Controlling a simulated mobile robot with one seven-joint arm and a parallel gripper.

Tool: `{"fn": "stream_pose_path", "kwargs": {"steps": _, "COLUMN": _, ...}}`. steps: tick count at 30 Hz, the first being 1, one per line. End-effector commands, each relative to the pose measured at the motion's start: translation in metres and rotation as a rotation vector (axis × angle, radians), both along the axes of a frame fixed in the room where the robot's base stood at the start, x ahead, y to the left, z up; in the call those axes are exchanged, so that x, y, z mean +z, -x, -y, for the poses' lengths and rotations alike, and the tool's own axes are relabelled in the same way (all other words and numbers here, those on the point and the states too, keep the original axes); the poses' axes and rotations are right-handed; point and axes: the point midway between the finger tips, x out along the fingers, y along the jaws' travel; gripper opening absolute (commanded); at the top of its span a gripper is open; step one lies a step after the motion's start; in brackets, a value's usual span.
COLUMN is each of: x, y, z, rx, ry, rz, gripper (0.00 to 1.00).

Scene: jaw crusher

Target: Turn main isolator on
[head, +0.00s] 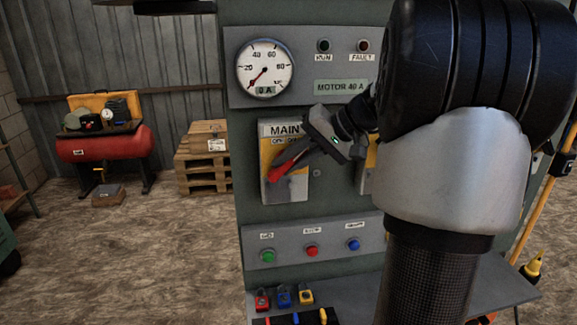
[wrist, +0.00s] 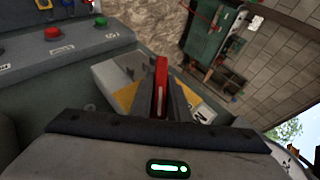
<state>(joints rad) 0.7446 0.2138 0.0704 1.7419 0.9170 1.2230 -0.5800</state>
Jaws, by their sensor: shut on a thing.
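The main isolator (head: 297,190) is a white and yellow plate labelled MAIN on the green cabinet's front. Its red handle (wrist: 161,78) stands out from the plate. My gripper (head: 284,168) comes in from the right and is shut on the handle. In the wrist view the handle sits between my two dark fingers, with its outer end showing past them. In the head view the handle slants down to the left. My gripper hides part of the plate and its position markings.
A current gauge (head: 265,68) reads about 0 A above the isolator. Green (head: 268,256), red (head: 312,250) and blue (head: 353,244) buttons sit below it. A shelf with coloured padlocks (head: 284,297) juts out lower down. A second yellow plate is mostly behind my arm.

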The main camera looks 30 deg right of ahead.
Motion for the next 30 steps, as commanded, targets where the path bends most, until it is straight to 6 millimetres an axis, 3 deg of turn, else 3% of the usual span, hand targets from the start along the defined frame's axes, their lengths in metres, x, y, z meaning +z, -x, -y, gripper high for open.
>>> {"fn": "stream_pose_path", "kwargs": {"steps": 12, "x": -0.001, "y": 0.001, "z": -0.001, "rx": 0.002, "ry": -0.009, "rz": -0.002, "gripper": 0.00}}
{"fn": "stream_pose_path", "kwargs": {"steps": 13, "x": -0.001, "y": 0.001, "z": -0.001, "rx": 0.002, "ry": -0.009, "rz": -0.002, "gripper": 0.21}}
{"fn": "stream_pose_path", "kwargs": {"steps": 16, "x": -0.001, "y": 0.001, "z": -0.001, "rx": 0.002, "ry": -0.009, "rz": -0.002, "gripper": 0.34}}
{"fn": "stream_pose_path", "kwargs": {"steps": 26, "x": 0.001, "y": 0.002, "z": 0.001, "rx": 0.001, "ry": -0.007, "rz": 0.000, "gripper": 0.34}}
{"fn": "stream_pose_path", "kwargs": {"steps": 30, "x": 0.012, "y": 0.010, "z": 0.010, "rx": -0.001, "ry": -0.004, "rz": 0.002, "gripper": 0.34}}
